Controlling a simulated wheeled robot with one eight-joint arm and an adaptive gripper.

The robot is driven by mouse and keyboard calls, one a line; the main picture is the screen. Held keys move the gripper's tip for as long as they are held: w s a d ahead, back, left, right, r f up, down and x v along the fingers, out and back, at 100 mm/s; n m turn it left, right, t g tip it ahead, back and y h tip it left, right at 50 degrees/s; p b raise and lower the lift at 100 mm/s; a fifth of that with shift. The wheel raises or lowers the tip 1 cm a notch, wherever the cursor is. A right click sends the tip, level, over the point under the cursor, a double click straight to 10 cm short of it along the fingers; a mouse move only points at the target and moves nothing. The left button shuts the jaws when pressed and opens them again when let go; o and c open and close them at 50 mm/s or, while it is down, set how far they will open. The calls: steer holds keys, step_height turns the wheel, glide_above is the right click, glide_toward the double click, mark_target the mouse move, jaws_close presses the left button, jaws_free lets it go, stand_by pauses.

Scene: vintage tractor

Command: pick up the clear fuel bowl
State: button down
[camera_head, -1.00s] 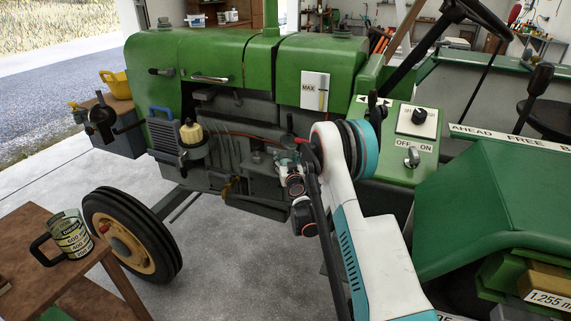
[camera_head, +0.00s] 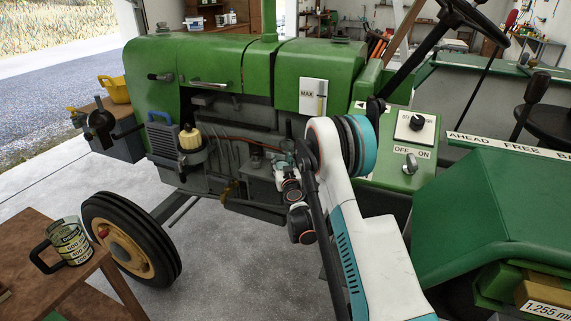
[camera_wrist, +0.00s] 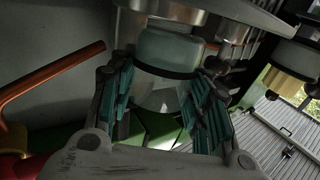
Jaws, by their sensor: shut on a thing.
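The clear fuel bowl (camera_wrist: 172,50) hangs under a metal housing in the wrist view, with a dark band around its lower part. My gripper (camera_wrist: 162,108) has its teal ribbed fingers on either side of the bowl and is shut on it. The bowl looks upright and close under the housing; I cannot tell whether it still touches it. In the head view my gripper (camera_head: 281,166) is small beside the engine's side, and the held bowl cannot be made out clearly there.
A copper-coloured pipe (camera_wrist: 50,78) runs close to the left finger. A cream-topped filter (camera_head: 190,138) sits farther left on the tractor (camera_head: 220,60). A wooden table (camera_head: 40,235) with a marked jug (camera_head: 70,243) stands at lower left. Floor between table and tractor is clear.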

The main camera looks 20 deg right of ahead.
steer(key=s+a+r+p, duration=0.3)
steer(key=s+a+r, duration=0.2)
steer(key=s+a, duration=0.3)
steer(key=shift+r, duration=0.35)
